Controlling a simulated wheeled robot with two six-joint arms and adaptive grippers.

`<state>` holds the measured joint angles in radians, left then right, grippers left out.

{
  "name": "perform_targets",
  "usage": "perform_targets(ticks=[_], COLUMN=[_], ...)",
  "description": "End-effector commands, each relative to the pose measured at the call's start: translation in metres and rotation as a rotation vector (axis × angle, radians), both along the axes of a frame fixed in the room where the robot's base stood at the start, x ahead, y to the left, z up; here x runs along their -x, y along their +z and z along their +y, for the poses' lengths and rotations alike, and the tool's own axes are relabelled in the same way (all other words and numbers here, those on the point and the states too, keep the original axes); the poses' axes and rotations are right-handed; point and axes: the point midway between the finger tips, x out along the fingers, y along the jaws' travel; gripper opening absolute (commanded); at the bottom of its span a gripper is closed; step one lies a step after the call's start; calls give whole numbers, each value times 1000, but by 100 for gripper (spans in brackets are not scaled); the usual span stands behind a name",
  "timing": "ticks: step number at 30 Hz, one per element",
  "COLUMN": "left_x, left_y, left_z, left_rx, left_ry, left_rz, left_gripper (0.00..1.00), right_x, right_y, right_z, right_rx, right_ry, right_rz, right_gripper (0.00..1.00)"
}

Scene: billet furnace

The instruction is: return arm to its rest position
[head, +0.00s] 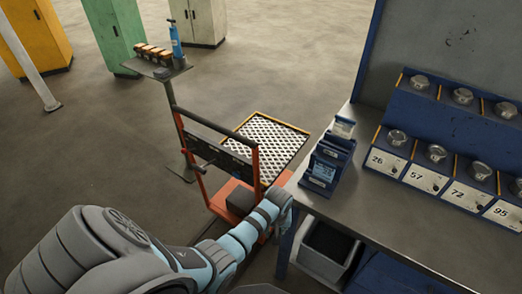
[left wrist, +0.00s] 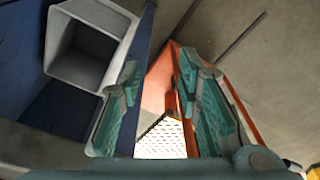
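My left arm comes in from the lower left of the head view. My left gripper (head: 278,203) is beside the near left corner of the workbench (head: 385,225), close to the orange cart (head: 207,188). In the left wrist view my left gripper (left wrist: 160,80) has its two teal fingers spread apart, with nothing between them. My right arm and gripper are not in view.
A grey bin (head: 325,249) hangs below the bench edge, near the left gripper. A blue card holder (head: 328,168) and a rack (head: 448,130) with numbered labels stand on the bench. Open floor (head: 80,150) extends left.

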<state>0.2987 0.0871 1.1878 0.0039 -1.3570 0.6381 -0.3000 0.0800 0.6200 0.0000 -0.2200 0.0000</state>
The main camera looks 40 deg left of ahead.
Motion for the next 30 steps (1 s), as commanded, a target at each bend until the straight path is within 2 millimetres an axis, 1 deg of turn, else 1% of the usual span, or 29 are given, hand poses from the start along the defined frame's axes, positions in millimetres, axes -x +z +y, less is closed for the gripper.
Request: perform_targets(ticks=[1,6,10,12,15,23,26,27,28,29,30], left_x=[9,35,50,55,59,59,38,30,36,54,85], left_y=[-13,-51,-70,-76,-80,-80,-79,-85,-99,-121,-148], left_z=[0,1,1,1,1,2,2,2,3,3,3], left_rx=[-2,-12,-18,-19,-20,-22,-47,-70,-90,-108,-127], left_ry=[-19,-92,-131,-144,-154,-163,-258,-325,-385,-450,-522], left_rz=[7,14,16,18,18,18,-77,-133,-165,-178,-182], left_gripper=[31,31,31,31,31,31,31,31,31,31,31], right_x=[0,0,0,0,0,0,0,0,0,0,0], right_y=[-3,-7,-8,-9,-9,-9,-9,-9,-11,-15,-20], right_z=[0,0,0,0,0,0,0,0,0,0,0], right_rx=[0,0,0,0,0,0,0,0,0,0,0], right_ry=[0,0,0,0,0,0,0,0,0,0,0], right_rz=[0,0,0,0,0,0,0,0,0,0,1], right_gripper=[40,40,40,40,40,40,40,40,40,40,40])
